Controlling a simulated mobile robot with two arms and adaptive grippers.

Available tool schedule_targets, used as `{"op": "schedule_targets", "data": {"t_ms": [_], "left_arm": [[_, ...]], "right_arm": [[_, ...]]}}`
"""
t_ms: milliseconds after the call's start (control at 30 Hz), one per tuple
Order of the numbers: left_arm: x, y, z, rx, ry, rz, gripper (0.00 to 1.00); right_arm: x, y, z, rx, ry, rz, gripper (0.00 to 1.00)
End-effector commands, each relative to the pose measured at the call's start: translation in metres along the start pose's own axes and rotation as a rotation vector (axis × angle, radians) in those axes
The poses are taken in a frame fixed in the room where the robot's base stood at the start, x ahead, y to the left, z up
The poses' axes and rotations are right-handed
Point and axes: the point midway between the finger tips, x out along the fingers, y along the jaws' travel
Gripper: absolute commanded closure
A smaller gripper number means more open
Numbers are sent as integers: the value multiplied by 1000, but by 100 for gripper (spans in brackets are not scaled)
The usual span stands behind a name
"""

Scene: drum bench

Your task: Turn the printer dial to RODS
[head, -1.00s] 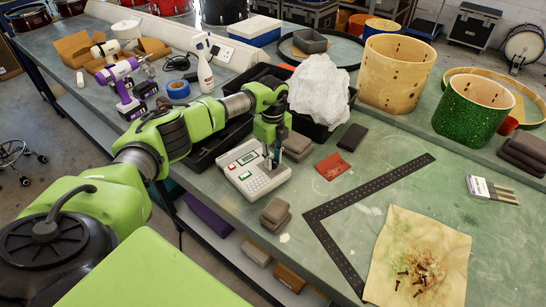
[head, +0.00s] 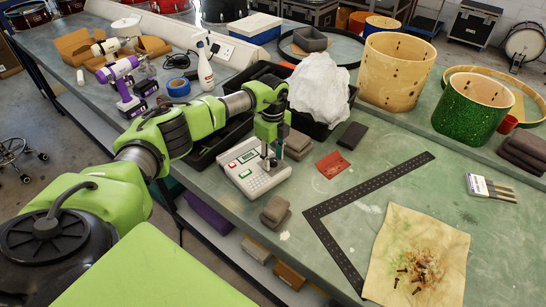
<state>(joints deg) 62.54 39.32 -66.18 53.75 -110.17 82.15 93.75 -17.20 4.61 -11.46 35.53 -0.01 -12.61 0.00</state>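The printer (head: 246,176) is a small light-grey box with a green display, a red button and a keypad, lying on the green bench near its front edge. My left gripper (head: 268,160) points down over the printer's right part, its fingertips at or just above the top face. The dial is hidden or too small to make out behind the fingers, so I cannot tell its setting. Whether the fingers are apart or closed on the dial is too small to tell. My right gripper is not in the head view.
Behind the printer stands a black crate (head: 205,150) with a crumpled white bag (head: 319,88). Grey sponge blocks (head: 275,211) lie close to the printer's right. A black perforated square (head: 335,255) and stained cloth (head: 420,250) lie further right.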

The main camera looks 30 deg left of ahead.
Motion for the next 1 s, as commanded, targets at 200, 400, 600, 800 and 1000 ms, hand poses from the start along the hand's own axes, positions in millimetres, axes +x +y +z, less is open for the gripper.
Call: {"op": "schedule_targets", "data": {"t_ms": [200, 400, 600, 800, 1000], "left_arm": [[0, 0, 0, 0, 0, -1, 63], [-19, -1, 1, 1, 0, -4, 63], [-62, -1, 0, 1, 0, -6, 63], [-99, 0, 1, 0, -1, -3, 63], [-118, 0, 0, 0, 0, -1, 63]], "right_arm": [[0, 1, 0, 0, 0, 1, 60], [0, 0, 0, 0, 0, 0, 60], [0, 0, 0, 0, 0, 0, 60], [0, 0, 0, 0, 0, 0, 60], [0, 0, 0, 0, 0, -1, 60]]}}
